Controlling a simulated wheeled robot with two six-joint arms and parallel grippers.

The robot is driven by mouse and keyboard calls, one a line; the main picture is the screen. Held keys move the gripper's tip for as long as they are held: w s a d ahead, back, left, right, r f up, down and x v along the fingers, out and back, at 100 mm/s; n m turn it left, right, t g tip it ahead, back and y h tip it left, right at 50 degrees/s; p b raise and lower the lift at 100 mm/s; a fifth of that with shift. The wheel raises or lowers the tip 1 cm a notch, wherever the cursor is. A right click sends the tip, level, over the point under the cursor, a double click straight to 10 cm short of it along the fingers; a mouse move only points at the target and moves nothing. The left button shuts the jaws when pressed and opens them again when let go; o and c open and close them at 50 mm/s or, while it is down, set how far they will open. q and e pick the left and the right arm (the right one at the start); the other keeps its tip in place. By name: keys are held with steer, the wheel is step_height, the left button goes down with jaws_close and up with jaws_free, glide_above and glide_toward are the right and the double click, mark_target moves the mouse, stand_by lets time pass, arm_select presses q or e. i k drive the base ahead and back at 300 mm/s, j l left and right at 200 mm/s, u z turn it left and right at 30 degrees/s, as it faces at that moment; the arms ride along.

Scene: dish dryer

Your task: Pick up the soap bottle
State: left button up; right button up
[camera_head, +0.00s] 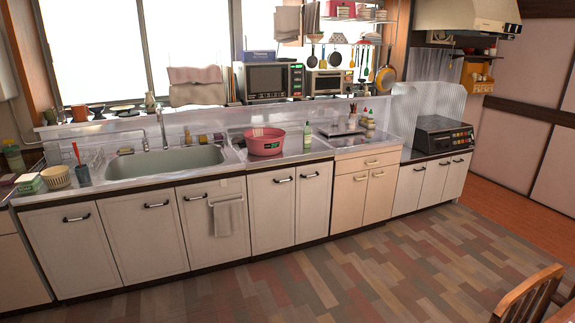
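Several bottles could be the soap bottle, and I cannot tell which from here. A pale green bottle (307,135) stands upright on the counter, just right of the pink basin (264,142). Small bottles (367,121) stand farther right, near the wall. Another greenish bottle (13,156) stands at the far left end of the counter. Neither of my grippers is in view.
The sink (165,161) is left of the basin. A bowl (57,177) and a cup (82,175) stand left of it. A stove (443,135) is at the right. The wooden floor (330,278) before the cabinets is clear; a chair (530,298) is at lower right.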

mark_target(307, 131)
steer(key=i, duration=3.55)
